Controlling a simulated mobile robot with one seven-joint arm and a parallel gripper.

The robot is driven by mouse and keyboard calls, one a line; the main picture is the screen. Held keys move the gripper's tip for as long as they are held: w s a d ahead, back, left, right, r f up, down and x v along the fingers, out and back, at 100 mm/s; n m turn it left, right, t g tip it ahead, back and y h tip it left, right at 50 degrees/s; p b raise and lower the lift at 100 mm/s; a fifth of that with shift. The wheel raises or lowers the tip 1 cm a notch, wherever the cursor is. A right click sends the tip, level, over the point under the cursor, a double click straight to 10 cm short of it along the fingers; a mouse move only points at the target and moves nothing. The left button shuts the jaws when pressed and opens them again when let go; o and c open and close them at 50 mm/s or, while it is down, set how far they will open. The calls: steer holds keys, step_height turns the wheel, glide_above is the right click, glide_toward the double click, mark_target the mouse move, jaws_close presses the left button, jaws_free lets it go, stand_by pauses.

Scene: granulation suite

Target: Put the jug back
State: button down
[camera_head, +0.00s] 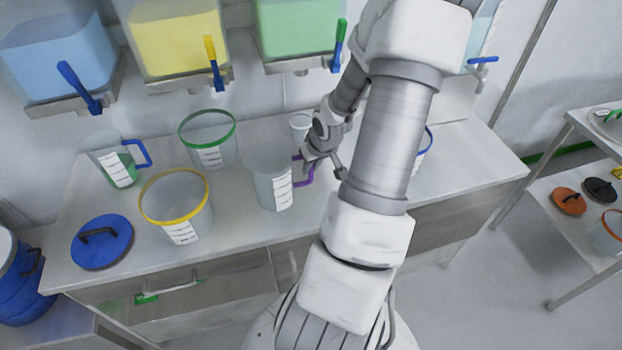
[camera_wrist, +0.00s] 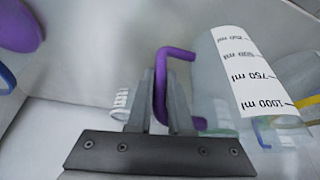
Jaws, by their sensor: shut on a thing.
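A clear jug (camera_head: 268,187) with a purple handle (camera_head: 304,172) and a white scale stands upright at the middle of the counter. My gripper (camera_head: 318,164) comes from the right and is shut on the purple handle. In the wrist view the handle (camera_wrist: 161,90) is between the two fingers of the gripper (camera_wrist: 162,100), and the jug's scale (camera_wrist: 250,75) reads upside down. I cannot tell whether the jug's base touches the counter. Another clear jug (camera_head: 112,160) with a blue handle and some green liquid stands at the left back.
Clear round containers with a green rim (camera_head: 208,116) and a yellow rim (camera_head: 142,200) stand left of the held jug. A blue lid (camera_head: 102,242) lies at the counter's front left. Tanks with taps (camera_head: 213,62) hang above. The counter's right end (camera_head: 475,165) is clear.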

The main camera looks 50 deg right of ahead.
mark_target(312, 173)
steer(key=shift+f+b, duration=0.8)
steer(key=shift+f, duration=1.2)
steer(key=shift+f, duration=0.15)
steer(key=c, duration=0.8)
jaws_free()
steer(key=shift+c, duration=0.2)
steer(key=shift+r, duration=0.3)
steer(key=p+v, duration=0.6)
steer(key=v, duration=0.5)
steer(key=shift+r, duration=0.35)
steer(key=shift+s+a, duration=0.1)
steer(key=shift+s, duration=0.05)
